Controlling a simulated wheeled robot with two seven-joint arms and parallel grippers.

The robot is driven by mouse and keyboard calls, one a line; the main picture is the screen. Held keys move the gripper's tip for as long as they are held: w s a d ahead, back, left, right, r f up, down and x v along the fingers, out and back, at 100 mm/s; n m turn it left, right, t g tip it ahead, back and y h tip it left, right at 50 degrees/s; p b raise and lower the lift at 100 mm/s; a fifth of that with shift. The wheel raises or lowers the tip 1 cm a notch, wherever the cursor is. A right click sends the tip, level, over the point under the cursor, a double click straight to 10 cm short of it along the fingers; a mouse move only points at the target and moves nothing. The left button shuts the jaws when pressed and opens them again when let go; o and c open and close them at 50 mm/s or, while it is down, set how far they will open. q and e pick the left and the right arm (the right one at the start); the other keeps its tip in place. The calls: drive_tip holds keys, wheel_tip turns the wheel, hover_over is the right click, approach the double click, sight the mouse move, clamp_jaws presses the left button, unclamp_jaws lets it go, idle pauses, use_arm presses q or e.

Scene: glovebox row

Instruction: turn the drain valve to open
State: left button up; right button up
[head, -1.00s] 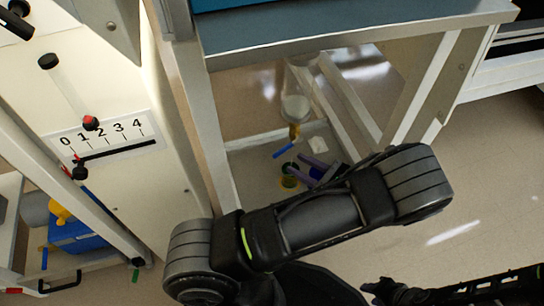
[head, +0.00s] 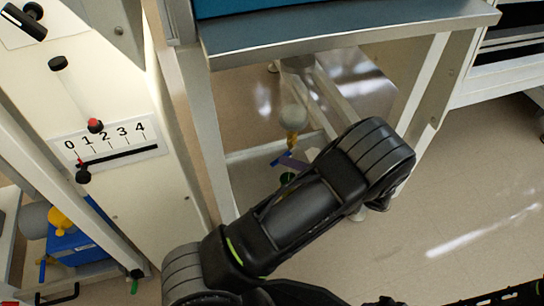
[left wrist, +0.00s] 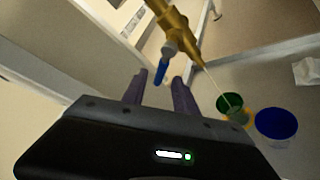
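The brass drain valve (head: 291,141) hangs below a pale round vessel under the bench. In the left wrist view the brass body (left wrist: 174,22) enters from the top, and its blue lever (left wrist: 160,72) points down. My left gripper (left wrist: 159,78) is open, its two purple fingers apart. The lever appears between the fingertips in that view; I cannot tell whether they touch it. In the head view the blue lever (head: 281,158) shows beside a purple finger, and my arm hides most of the gripper. My right gripper is not in view.
A green-rimmed cup (left wrist: 230,105) and a blue-topped container (left wrist: 276,123) stand below the valve. A thin pale line runs from near the valve towards the cup. Bench legs (head: 437,90) flank the space. A numbered panel (head: 108,142) is at left; open floor is at right.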

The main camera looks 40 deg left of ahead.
use_arm(q)
drive_tip(key=b+x, duration=0.2)
drive_tip(key=x, duration=0.5)
drive_tip(key=shift+a, duration=0.1)
clamp_jaws()
idle(1.3)
